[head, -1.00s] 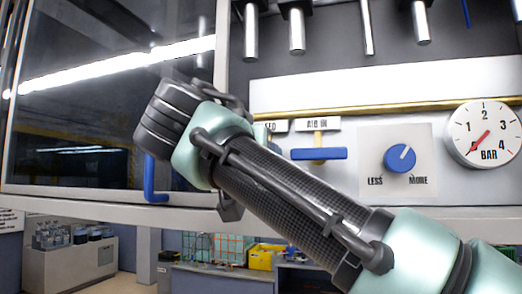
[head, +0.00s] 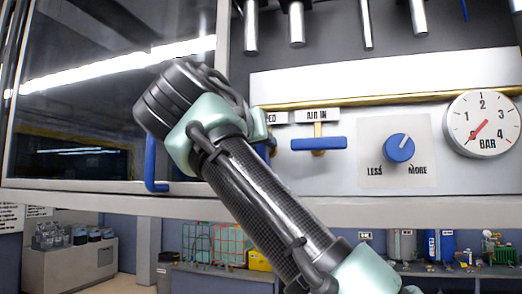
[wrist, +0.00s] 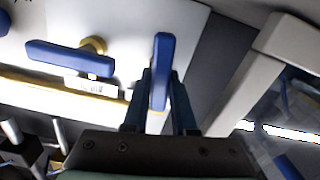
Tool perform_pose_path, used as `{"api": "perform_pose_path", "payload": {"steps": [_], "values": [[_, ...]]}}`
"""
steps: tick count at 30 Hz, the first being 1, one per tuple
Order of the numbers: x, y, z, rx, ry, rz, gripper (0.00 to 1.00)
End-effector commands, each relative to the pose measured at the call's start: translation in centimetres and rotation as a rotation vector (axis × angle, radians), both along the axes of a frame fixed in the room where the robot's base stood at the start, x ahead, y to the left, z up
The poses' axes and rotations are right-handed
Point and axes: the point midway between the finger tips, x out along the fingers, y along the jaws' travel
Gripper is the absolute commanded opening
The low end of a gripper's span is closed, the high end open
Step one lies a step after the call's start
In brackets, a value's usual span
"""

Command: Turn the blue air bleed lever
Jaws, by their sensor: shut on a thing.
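The blue air bleed lever (wrist: 163,52) stands between the two dark fingers of my gripper (wrist: 160,82) in the wrist view. My gripper is shut on it. The lever lies roughly at a right angle to the other blue lever, the one under the AIR IN label (head: 318,116). In the head view my wrist covers most of the bleed lever; only a bit of blue (head: 271,143) shows beside it, under a label ending in "EED" (head: 276,118). My fingers are hidden there.
The blue AIR IN lever (head: 318,143) sits just right of my wrist and also shows in the wrist view (wrist: 70,58). Further right are a blue LESS/MORE knob (head: 399,148) and a BAR gauge (head: 483,124). A glass door with a blue handle (head: 152,165) is at left.

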Motion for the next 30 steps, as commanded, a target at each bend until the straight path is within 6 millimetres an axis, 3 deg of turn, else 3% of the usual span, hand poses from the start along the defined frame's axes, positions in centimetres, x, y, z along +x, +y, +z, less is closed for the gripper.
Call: {"api": "perform_pose_path", "payload": {"steps": [30], "values": [[0.13,0.51,-0.18,-0.886,0.285,0.0,0.0]]}}
